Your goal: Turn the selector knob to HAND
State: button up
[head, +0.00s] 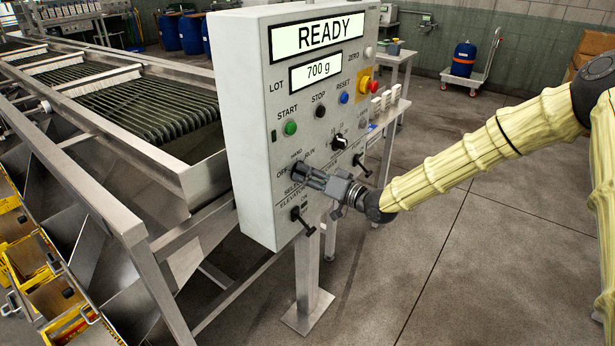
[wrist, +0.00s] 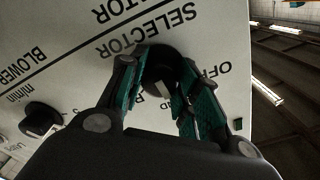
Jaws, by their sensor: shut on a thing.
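The control panel (head: 262,205) is a pale upright box with READY and 700 g displays. The selector knob (wrist: 160,66) is dark and round with a pale mark, and shows between my fingers in the wrist view. The SELECTOR and OFF labels beside it appear upside down there. My gripper (head: 303,178) meets the lower left of the panel front in the head view and hides the knob. Its teal-padded fingers (wrist: 160,82) are shut on the knob from both sides. I cannot tell exactly which label the knob points to.
Green START (head: 290,128), black STOP (head: 320,112) and blue RESET (head: 344,98) buttons are above. A red emergency button (head: 373,86) projects on the right. Floor is open to the right.

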jog(key=shift+d+m, duration=0.1)
jog(key=shift+m, duration=0.4)
jog(key=o, duration=1)
jog(key=v, duration=1.2)
